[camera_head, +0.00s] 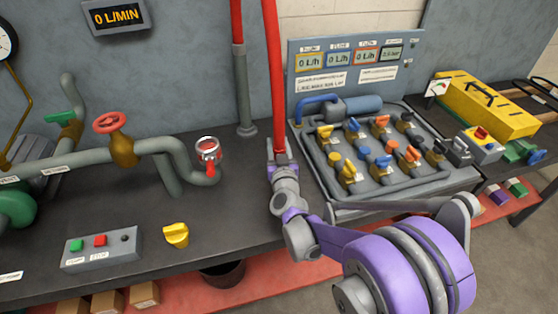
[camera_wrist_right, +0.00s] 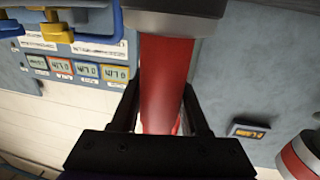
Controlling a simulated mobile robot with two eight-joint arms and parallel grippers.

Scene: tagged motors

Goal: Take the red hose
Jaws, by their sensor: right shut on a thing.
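The red hose (camera_head: 274,75) hangs from the top edge of the head view down to my right gripper (camera_head: 279,158). My right gripper is shut on the hose near its visible lower end, above the workbench. In the right wrist view, the hose (camera_wrist_right: 163,85) runs between the two dark fingers of the right gripper (camera_wrist_right: 162,110). The hose's lower end is hidden by the gripper in the head view. My left gripper is not in view.
A grey standpipe (camera_head: 243,95) with a red upper part stands left of the hose. A valve panel (camera_head: 350,196) is at right, a pipe with a red handwheel (camera_head: 112,122) at left. A yellow knob (camera_head: 176,235) and a button box (camera_head: 102,248) occupy the front left of the bench (camera_head: 225,225).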

